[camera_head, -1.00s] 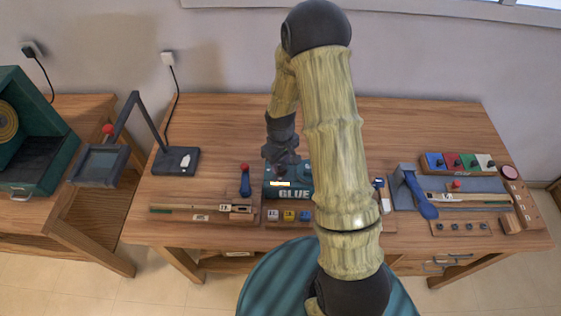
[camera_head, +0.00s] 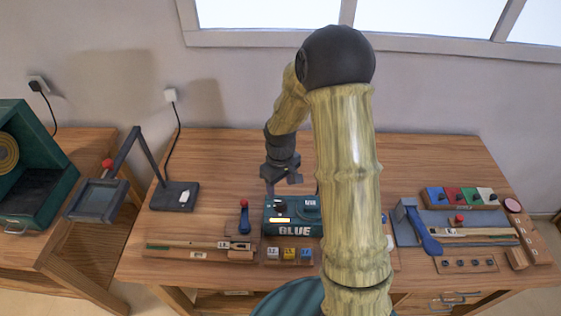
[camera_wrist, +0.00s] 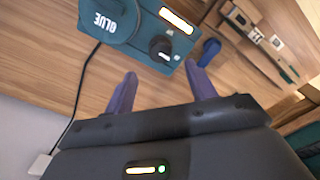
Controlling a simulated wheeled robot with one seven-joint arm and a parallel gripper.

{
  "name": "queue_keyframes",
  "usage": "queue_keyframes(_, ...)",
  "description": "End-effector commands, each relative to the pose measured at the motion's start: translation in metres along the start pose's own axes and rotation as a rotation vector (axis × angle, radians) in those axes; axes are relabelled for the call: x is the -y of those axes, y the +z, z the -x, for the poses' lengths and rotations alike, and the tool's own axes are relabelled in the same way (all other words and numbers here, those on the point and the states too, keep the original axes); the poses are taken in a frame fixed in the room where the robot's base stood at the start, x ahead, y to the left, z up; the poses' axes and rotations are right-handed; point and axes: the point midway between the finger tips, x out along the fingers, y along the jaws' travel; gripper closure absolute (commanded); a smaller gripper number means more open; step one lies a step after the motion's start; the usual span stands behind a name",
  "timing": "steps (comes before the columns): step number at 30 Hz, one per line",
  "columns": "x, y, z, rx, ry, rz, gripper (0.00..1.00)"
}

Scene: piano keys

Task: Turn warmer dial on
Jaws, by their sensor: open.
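The glue warmer (camera_head: 290,230) is a teal box near the front middle of the table, lettered "GLUE" on its front, with a glowing yellow-orange strip. Its black dial (camera_head: 280,205) sits on the left of its top. The wrist view shows the dial (camera_wrist: 162,49) with a pale mark, beside the lit strip (camera_wrist: 177,20) and a round teal pot lid (camera_wrist: 105,20). My gripper (camera_head: 282,187) is open and empty, above and behind the warmer. In the wrist view its fingers (camera_wrist: 160,73) are spread on either side, short of the dial and apart from it.
Small labelled blocks (camera_head: 290,253) stand before the warmer. A blue-handled tool with a red knob (camera_head: 244,215) is at its left. A black stand with a cable (camera_head: 175,195) is farther left. Trays and a blue lever (camera_head: 425,232) fill the right.

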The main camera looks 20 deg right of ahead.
Motion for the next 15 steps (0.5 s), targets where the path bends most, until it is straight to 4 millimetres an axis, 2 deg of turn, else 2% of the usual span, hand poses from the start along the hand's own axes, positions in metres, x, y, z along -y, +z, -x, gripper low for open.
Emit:
queue_keyframes(9, -0.001, -0.001, 0.064, -0.007, 0.004, -0.003, 0.44)
queue_keyframes(15, -0.001, -0.001, 0.096, -0.004, 0.002, -0.001, 0.44)
